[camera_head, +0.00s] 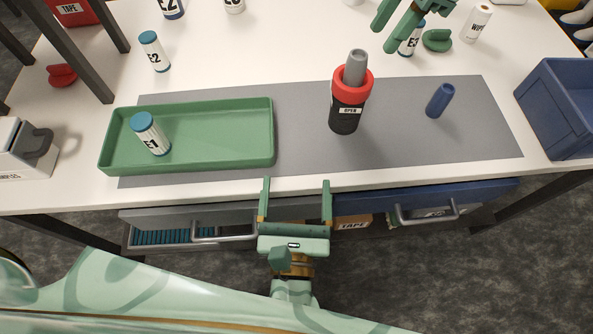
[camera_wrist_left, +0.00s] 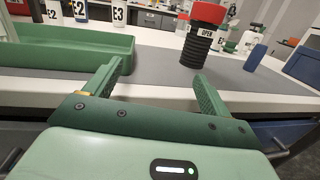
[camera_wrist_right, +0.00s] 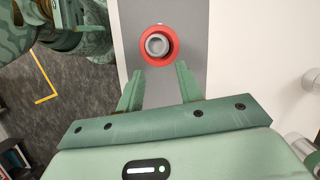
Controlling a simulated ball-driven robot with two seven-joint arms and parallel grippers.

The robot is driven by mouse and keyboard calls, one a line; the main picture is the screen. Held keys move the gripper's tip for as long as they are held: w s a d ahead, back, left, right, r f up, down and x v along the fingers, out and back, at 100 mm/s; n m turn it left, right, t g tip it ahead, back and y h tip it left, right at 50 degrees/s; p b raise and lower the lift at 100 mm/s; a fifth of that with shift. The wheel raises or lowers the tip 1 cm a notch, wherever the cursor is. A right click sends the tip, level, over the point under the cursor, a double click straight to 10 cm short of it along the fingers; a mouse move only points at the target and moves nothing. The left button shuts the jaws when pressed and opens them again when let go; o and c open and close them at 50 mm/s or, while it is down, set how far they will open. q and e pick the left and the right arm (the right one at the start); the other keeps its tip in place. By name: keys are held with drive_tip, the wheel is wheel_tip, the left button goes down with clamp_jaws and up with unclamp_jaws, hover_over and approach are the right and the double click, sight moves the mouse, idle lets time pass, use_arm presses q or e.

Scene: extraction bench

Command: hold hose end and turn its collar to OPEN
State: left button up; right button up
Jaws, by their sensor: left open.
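The hose end stands upright on the grey mat: a black ribbed body (camera_head: 345,119) with an OPEN label, a red collar (camera_head: 352,84) around it and a grey tip (camera_head: 356,66). In the left wrist view the black body (camera_wrist_left: 196,50) stands beyond my fingers. The right wrist view looks down on the red collar (camera_wrist_right: 170,54), ahead of the fingertips. My left gripper (camera_head: 296,183) is open and empty at the table's front edge, left of and nearer than the hose end. My right gripper (camera_head: 384,39) is open, behind and right of the hose end, not touching it.
A green tray (camera_head: 220,145) holding a bottle marked E1 (camera_head: 150,133) lies left on the mat (camera_head: 420,140). A blue cylinder (camera_head: 440,100) stands right of the hose end. A blue bin (camera_head: 560,110) is at the right edge. Drawers with handles (camera_head: 225,235) are below the tabletop.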

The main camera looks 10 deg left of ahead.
sight(347, 106)
use_arm(q)
drive_tip(key=w+d, duration=0.1)
drive_tip(key=d, duration=0.1)
drive_tip(key=w+d+r+h, duration=0.1)
drive_tip(key=d, duration=0.1)
drive_tip(key=w+d+h, duration=0.1)
drive_tip(key=d, duration=0.1)
drive_tip(key=shift+w+d+r+m+g, duration=0.1)
drive_tip(key=shift+w+r+m+g, duration=0.05)
drive_tip(key=shift+r+m+g, duration=0.2)
drive_tip(key=shift+w+d, duration=0.15)
drive_tip(key=shift+w, duration=0.2)
drive_tip(key=w, duration=1)
drive_tip(key=w+a, duration=0.1)
drive_tip(key=w, duration=0.4)
drive_tip(key=shift+w, duration=0.3)
drive_tip(key=c, duration=1.2)
